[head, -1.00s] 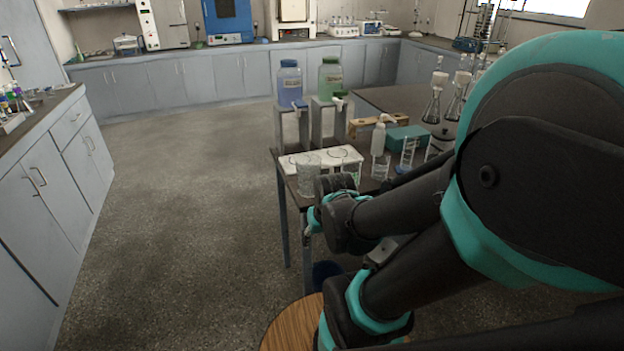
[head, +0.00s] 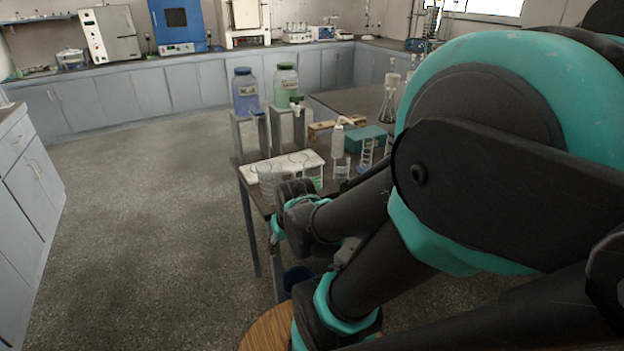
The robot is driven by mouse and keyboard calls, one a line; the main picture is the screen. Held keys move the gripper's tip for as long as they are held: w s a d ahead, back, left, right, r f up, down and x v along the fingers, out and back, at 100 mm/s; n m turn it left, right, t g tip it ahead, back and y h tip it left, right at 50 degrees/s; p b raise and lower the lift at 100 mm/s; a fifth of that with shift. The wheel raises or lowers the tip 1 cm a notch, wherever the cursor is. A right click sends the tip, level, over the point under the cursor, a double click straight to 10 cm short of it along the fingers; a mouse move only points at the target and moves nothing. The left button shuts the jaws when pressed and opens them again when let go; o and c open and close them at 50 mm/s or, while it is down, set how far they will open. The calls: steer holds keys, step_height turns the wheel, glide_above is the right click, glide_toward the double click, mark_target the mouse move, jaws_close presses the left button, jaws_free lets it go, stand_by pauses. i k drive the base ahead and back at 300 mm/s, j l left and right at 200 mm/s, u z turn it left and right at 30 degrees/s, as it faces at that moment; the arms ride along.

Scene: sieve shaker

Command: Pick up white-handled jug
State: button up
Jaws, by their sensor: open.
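I cannot pick out a jug with a white handle in the head view. On the near edge of the dark table, clear glass vessels stand at a white rack or tray (head: 312,158). One is a clear beaker-like vessel (head: 268,180), partly covered by my arm, and I cannot see a handle on it. A white-capped bottle (head: 338,142) stands just to the right. My dark and teal arm fills the right side and reaches down in front of the table's near corner. Its fingers cannot be made out, being hidden behind or below the arm links.
A blue jar (head: 245,92) and a green jar (head: 286,84) stand on grey stands at the table's left side. A teal box (head: 364,137) and a flask (head: 388,104) are farther right. A blue bin (head: 298,278) and round wooden stool top (head: 265,332) are below. Floor at left is clear.

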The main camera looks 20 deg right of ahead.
mark_target(278, 184)
steer(key=j+z, duration=0.15)
steer(key=z, duration=0.3)
steer(key=k+j+z, duration=0.2)
steer(key=j, duration=0.15)
steer(key=j+z, duration=0.2)
steer(key=j, duration=0.15)
steer(key=k+j+z, duration=0.2)
steer(key=k+j, duration=0.15)
steer(key=j, duration=0.25)
steer(key=k+j, duration=0.2)
steer(key=j, duration=0.2)
steer(key=k+j+z, duration=0.1)
steer(key=j, duration=0.25)
steer(key=k+j, duration=0.2)
steer(key=j, duration=0.2)
steer(key=i+j, duration=0.15)
steer(key=i, duration=0.4)
